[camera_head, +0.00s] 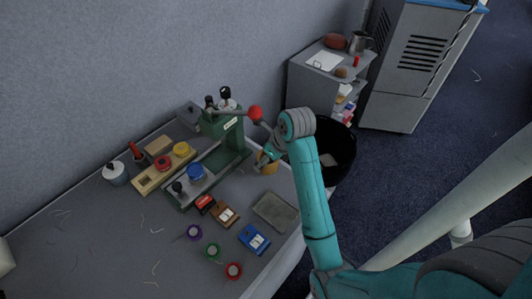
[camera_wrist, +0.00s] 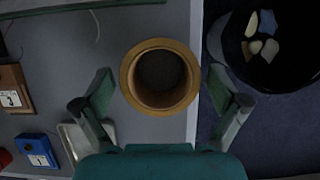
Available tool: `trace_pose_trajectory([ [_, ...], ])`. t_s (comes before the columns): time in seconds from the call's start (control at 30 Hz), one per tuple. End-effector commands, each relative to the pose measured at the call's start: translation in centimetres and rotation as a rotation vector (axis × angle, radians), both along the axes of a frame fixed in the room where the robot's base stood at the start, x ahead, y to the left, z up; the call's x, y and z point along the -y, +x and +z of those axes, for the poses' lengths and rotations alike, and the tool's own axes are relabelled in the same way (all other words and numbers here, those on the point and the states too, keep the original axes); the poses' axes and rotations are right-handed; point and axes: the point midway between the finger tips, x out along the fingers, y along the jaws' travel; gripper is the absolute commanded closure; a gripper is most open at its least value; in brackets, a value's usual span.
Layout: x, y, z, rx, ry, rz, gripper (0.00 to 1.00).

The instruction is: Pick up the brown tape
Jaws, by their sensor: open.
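The brown tape (camera_wrist: 182,95) is a round ring lying on the table near its edge, seen from above in the wrist view. In the head view the tape (camera_head: 268,168) is partly hidden behind my gripper and arm. My gripper (camera_wrist: 162,92) is open, with one finger on the left of the tape and one on the right. The tape appears between and slightly ahead of the fingers. I cannot tell whether they touch it. In the head view my gripper (camera_head: 262,161) is at the tape.
A green press (camera_head: 225,130) with a red ball handle stands left of the tape. A black bin (camera_head: 335,150) stands on the floor beyond the table edge.

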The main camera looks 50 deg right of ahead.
Motion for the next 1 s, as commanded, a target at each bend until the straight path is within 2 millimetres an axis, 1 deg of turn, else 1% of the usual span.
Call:
trace_pose_trajectory([
  [0.1, -0.47, -0.27, -0.7, -0.001, 0.0, -0.002, 0.03],
  [0.37, -0.54, -0.29, -0.82, 0.0, -0.001, -0.003, 0.03],
  [0.4, -0.54, -0.29, -0.82, 0.0, -0.001, -0.003, 0.08],
  [0.47, -0.54, -0.28, -0.82, 0.0, -0.001, -0.003, 0.23],
  [0.5, -0.54, -0.28, -0.82, 0.0, -0.001, -0.003, 0.33],
  [0.57, -0.54, -0.28, -0.81, 0.0, -0.001, -0.003, 0.48],
  [0.6, -0.54, -0.28, -0.82, 0.0, -0.001, -0.003, 0.58],
  [0.63, -0.54, -0.28, -0.82, 0.0, -0.001, -0.003, 0.66],
  [0.67, -0.54, -0.28, -0.82, 0.0, -0.001, -0.003, 0.69],
  [1.0, -0.48, -0.23, -0.72, 0.0, -0.001, -0.003, 0.69],
])
